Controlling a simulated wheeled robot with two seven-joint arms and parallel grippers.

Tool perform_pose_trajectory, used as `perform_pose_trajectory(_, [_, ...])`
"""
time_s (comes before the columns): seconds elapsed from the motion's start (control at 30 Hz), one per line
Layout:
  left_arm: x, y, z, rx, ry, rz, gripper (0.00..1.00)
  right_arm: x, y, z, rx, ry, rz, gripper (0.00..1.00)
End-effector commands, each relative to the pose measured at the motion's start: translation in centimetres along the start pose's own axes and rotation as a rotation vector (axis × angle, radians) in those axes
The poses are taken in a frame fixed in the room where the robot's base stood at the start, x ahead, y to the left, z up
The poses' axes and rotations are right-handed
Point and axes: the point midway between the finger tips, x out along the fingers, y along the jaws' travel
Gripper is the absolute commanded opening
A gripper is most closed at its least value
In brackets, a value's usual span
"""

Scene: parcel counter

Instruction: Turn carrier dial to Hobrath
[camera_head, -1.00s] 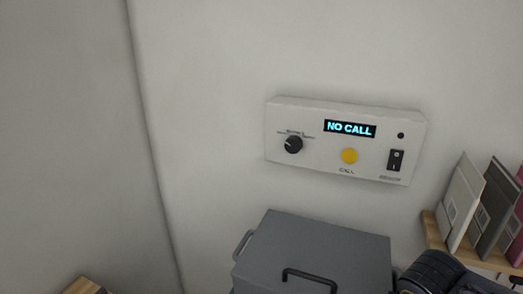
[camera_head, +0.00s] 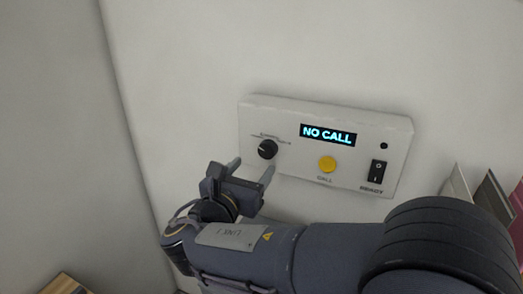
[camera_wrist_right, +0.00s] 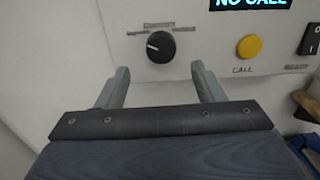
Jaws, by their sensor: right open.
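The carrier dial (camera_head: 267,149) is a round black knob at the left of a white wall panel (camera_head: 283,109). Its pale pointer line points left in the right wrist view (camera_wrist_right: 160,46). Small labels sit around it, too small to read. My right gripper (camera_head: 251,168) is open and empty, just below and in front of the dial. In the right wrist view its two fingers (camera_wrist_right: 160,80) stand apart on either side below the dial, not touching it. My left gripper is not in view.
The panel also has a display (camera_head: 328,135) reading NO CALL, a yellow call button (camera_head: 327,164) and a black rocker switch (camera_head: 377,171). Books (camera_head: 490,196) stand at the right. The wall left of the panel is bare.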

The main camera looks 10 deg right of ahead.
Motion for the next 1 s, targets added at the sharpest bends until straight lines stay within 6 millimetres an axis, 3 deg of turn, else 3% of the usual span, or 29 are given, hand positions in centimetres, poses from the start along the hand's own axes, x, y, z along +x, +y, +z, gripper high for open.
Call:
perform_pose_trajectory(0.2, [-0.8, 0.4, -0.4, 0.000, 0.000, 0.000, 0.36, 3.8, -0.2, 0.1, 0.001, 0.003, -0.005, 0.62])
perform_pose_trajectory(0.4, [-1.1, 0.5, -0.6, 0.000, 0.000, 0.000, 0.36, 6.1, -0.2, 0.0, 0.002, 0.004, -0.004, 0.62])
perform_pose_trajectory(0.73, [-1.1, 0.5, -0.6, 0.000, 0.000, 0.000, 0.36, 6.6, -0.1, -0.1, 0.004, 0.005, -0.002, 0.62])
perform_pose_trajectory(1.0, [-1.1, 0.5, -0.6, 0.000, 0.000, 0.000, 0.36, 6.6, -0.2, -0.1, 0.004, 0.005, -0.002, 0.29])
